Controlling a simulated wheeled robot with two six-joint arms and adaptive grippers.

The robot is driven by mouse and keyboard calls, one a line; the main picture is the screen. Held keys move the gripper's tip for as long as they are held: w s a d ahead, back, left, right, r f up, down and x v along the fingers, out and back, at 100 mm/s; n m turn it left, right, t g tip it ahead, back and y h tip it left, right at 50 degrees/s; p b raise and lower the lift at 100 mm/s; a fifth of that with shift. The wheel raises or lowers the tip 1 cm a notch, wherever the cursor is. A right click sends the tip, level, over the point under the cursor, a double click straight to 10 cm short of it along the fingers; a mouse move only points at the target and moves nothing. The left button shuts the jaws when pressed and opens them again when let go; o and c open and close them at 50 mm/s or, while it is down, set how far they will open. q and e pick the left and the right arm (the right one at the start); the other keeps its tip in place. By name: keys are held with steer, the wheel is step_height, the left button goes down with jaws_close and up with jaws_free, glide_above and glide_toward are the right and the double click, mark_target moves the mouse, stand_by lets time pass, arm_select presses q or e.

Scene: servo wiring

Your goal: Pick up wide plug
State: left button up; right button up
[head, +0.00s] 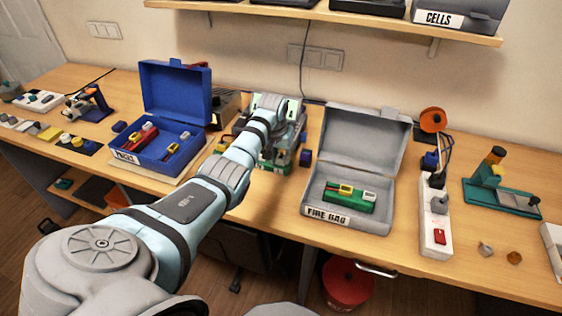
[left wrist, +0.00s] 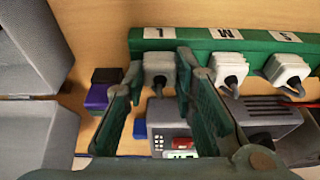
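In the left wrist view a green strip with labels L, M and S (left wrist: 265,43) carries a row of pale plugs. The plug under L (left wrist: 158,66) sits between the two dark green fingers of my left gripper (left wrist: 160,58). The fingers stand apart, one on each side of this plug; I cannot tell whether they touch it. The M plug (left wrist: 229,72) and the S plug (left wrist: 288,70), with dark cables, are to the right. In the head view my left gripper is over the middle of the bench, and the arm hides much of the plug area. My right gripper is not seen.
A blue case (head: 176,88) stands open left of my arm. An open grey case labelled FIRE BAG (head: 365,133) stands to the right, with a green item (head: 349,198) inside. A white power strip (head: 435,222) lies farther right. A purple-black block (left wrist: 100,90) is near the left finger.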

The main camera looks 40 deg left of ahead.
mark_target(280, 158)
arm_select(q)
steer(key=shift+c, duration=0.8)
step_height(280, 158, up, 20)
steer(key=p, duration=0.1)
